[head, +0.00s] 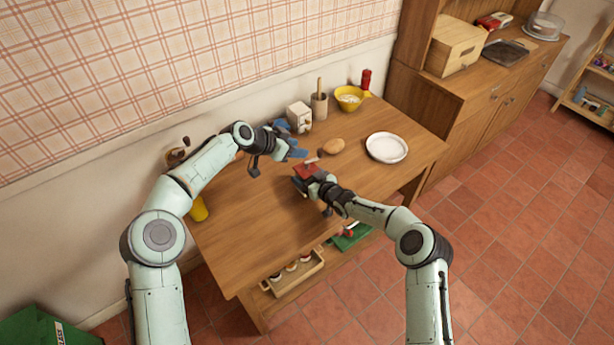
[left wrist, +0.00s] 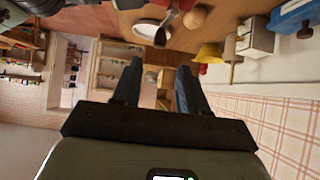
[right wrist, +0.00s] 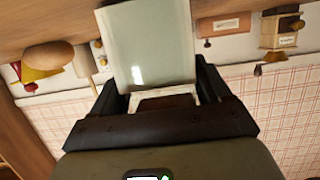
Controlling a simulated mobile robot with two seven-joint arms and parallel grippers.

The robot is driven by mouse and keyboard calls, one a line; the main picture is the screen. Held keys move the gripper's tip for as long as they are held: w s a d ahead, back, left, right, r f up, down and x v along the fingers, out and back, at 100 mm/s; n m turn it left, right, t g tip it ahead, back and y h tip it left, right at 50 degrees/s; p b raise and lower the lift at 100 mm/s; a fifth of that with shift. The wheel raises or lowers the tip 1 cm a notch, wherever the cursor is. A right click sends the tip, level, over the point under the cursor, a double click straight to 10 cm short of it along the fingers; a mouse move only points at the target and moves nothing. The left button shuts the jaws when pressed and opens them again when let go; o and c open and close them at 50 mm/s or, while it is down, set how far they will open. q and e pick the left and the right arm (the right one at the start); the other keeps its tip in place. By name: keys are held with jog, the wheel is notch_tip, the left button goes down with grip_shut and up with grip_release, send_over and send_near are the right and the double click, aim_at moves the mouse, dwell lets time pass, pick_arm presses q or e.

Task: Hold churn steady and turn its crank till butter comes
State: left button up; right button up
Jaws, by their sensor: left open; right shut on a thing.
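The churn, with a red top (head: 306,171) and a pale see-through body (right wrist: 150,45), is near the middle of the table. My right gripper (head: 312,187) is shut on it, and its body fills the space past the fingers in the right wrist view. The crank (head: 313,160) sticks out above the red top. In the left wrist view a dark-ended crank arm (left wrist: 160,37) shows beside the red top. My left gripper (head: 276,161) is open and empty, to the left of the churn and apart from the crank. Any butter inside cannot be made out.
A bread roll (head: 334,146) and white plate (head: 387,148) lie right of the churn. A white box (head: 299,117), utensil crock (head: 319,106), yellow bowl (head: 349,97) and red mill (head: 366,79) stand along the back. The table's (head: 255,235) front left is clear.

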pick_arm(q)
jog(key=shift+o, duration=0.8)
jog(key=n+t+y, duration=0.2)
jog(key=n+t, duration=0.3)
jog(key=t, duration=0.1)
send_near(319, 153)
jog(key=shift+n+y, duration=0.3)
jog(key=x, duration=1.1)
jog(key=shift+d+r, duration=0.15)
jog(key=shift+d, duration=0.05)
grip_shut()
